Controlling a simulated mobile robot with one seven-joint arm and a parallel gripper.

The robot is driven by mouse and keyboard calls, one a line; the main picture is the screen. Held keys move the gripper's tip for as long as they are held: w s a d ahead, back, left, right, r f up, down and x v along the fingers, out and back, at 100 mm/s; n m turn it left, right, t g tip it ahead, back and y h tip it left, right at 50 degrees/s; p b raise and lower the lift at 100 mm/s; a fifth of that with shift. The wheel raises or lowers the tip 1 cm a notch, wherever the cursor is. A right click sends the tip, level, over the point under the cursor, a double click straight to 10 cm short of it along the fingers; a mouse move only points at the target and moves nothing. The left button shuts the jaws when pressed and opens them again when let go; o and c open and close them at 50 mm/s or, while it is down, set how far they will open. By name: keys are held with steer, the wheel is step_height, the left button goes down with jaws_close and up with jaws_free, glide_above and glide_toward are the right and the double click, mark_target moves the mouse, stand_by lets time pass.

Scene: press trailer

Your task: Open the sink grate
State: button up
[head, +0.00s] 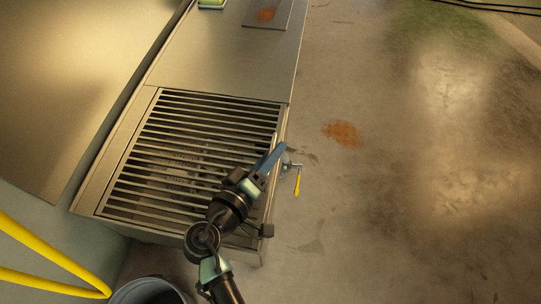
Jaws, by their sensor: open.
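The sink grate (180,150) is a slatted metal panel lying flat in the steel counter, and it looks closed. A lighter strip (276,128) shows along its right edge. My gripper (275,153) is over the right edge of the grate, with its blue fingers pointing up and right. It is open, and I see nothing held between the fingers. I cannot tell whether the fingers touch the grate. My arm hides the grate's lower right part. The sink below shows only dimly through the slats.
A yellow-handled valve (297,182) sticks out right of the counter. The steel counter (230,62) holds a green item (211,3) and a board with an orange patch (266,14). A bucket (148,292) and yellow hose (50,257) are at lower left. Floor to the right is open.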

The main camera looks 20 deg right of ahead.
jaws_close()
stand_by(1.4)
